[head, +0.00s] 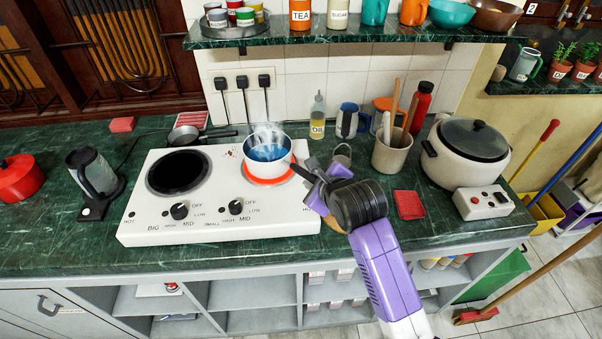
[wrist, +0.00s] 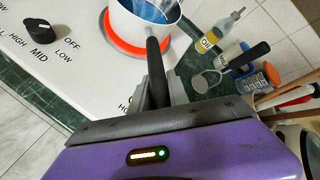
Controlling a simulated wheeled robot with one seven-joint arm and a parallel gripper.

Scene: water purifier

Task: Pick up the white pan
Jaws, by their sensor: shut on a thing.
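The white pan (head: 268,144) with blue liquid in it is at the right burner of the white two-burner stove (head: 140,222). Steam rises from it. The burner under it glows orange-red. The pan also shows at the top of the wrist view (wrist: 120,20), with its dark handle (wrist: 153,62) pointing toward me. My gripper (head: 312,178) is at the right side of the pan. In the wrist view my gripper (wrist: 154,92) is shut on the pan's handle. The pan is upright. I cannot tell whether its base touches the burner.
A rice cooker (head: 467,150) is farther right. A shelf (head: 350,32) hangs above.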

